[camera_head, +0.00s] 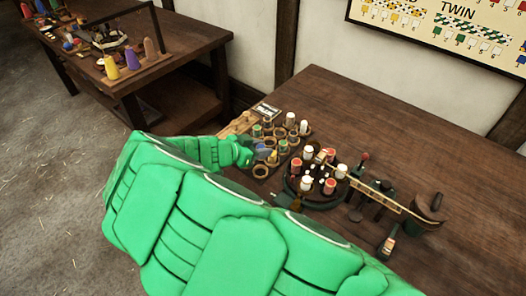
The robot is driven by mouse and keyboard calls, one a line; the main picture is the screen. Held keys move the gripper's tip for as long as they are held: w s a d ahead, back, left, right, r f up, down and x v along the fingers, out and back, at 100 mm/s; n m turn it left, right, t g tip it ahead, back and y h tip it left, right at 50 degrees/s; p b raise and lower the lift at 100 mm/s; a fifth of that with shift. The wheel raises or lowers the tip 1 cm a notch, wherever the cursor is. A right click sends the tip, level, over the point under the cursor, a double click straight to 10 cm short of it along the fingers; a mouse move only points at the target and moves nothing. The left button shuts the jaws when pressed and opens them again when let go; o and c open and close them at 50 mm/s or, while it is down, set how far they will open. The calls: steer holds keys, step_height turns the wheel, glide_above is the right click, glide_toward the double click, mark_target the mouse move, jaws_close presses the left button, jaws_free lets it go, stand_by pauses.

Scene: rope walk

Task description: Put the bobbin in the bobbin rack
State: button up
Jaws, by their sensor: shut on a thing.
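My green arm reaches across the front of the table, and my gripper (262,154) is at the near left part of the bobbin rack. The gripper is shut on a small bobbin that is mostly hidden by the fingers; its colour is hard to tell. The bobbin rack (261,171) is a dark board with several round wooden rings. Several rings hold upright bobbins, with white, green and yellow ones showing. A near ring looks empty. I cannot tell whether the held bobbin touches the rack.
A round dark carousel (318,200) with several red and white bobbins stands right of the rack. A long winding device (385,203) with a gold bar lies further right. A small sign (266,111) is behind the rack. Another table (180,45) with coloured cones stands back left.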

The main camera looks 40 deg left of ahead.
steer(key=shift+f, duration=3.95)
steer(key=o, duration=1)
steer(key=shift+o, duration=0.2)
steer(key=v, duration=1.2)
